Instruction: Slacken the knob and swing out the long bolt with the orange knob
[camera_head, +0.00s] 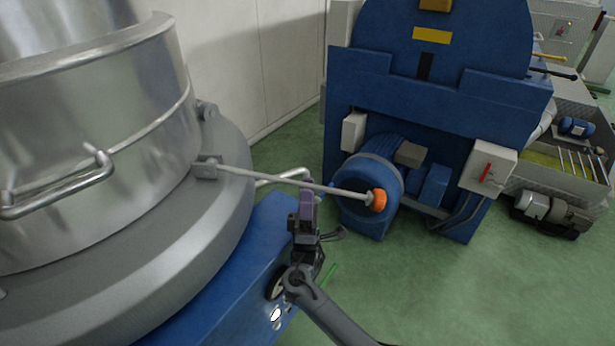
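The long bolt (262,175) is a thin grey rod. It runs from a bracket (206,168) on the steel vessel's flange out to the right, sticking away from the vessel. The orange knob (378,200) sits at its far end, with a pale collar beside it. My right gripper (307,198) is just below the middle of the rod, fingers pointing up, and its tips overlap the rod in the picture. I cannot tell whether they touch it or how far they are apart. The knob is clear of the gripper. My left gripper is not in view.
The large steel vessel (90,130) with a bar handle (60,190) fills the left side. A blue machine (435,110) with a round blue motor housing stands behind the knob. A blue base (225,290) lies below the vessel. Green floor (430,290) is free at right.

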